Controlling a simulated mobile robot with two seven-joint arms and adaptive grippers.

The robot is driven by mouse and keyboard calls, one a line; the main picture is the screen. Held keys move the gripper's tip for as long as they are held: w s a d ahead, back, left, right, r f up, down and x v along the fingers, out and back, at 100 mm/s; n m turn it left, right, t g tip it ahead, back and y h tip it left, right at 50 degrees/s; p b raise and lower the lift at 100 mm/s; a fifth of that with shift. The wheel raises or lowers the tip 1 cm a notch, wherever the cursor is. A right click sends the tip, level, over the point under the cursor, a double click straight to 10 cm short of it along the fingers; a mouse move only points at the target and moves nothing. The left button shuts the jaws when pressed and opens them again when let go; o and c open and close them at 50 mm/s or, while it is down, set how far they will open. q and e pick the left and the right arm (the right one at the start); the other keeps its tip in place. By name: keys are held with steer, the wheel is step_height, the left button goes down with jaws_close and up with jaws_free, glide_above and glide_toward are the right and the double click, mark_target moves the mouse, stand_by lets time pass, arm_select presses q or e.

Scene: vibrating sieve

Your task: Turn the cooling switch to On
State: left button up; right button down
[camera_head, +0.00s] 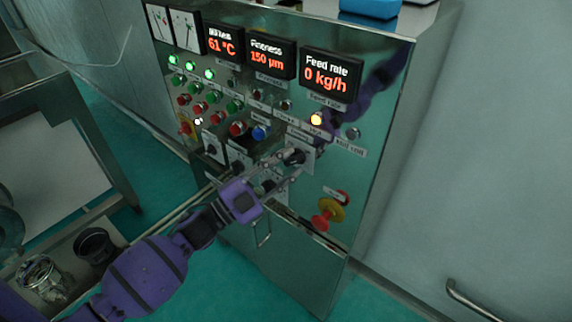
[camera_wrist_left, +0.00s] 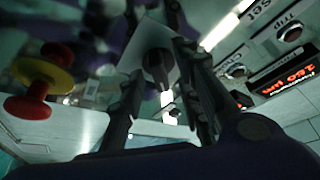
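A black rotary switch (camera_head: 294,157) on a light square plate sits on the lower right part of the metal control panel (camera_head: 365,185). It also shows in the left wrist view (camera_wrist_left: 157,66), where its knob lies between my fingers. My left gripper (camera_head: 287,166) is open, with its fingers on either side of this knob; gaps show beside the knob. Other dark rotary switches (camera_head: 237,161) sit to its left, partly behind my gripper. The small labels are too blurred to tell which switch is named cooling. My right gripper is not in view.
A red and yellow emergency button (camera_head: 328,212) sticks out below right of the switch, and shows in the left wrist view (camera_wrist_left: 38,82). Lit displays (camera_head: 331,75), lamps and buttons fill the panel above. A metal frame with containers (camera_head: 95,246) stands at left.

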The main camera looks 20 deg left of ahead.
arm_select(q)
steer(key=v, duration=1.1)
steer(key=shift+s+a, duration=0.2)
steer(key=shift+s, duration=0.05)
steer(key=shift+f, duration=0.1)
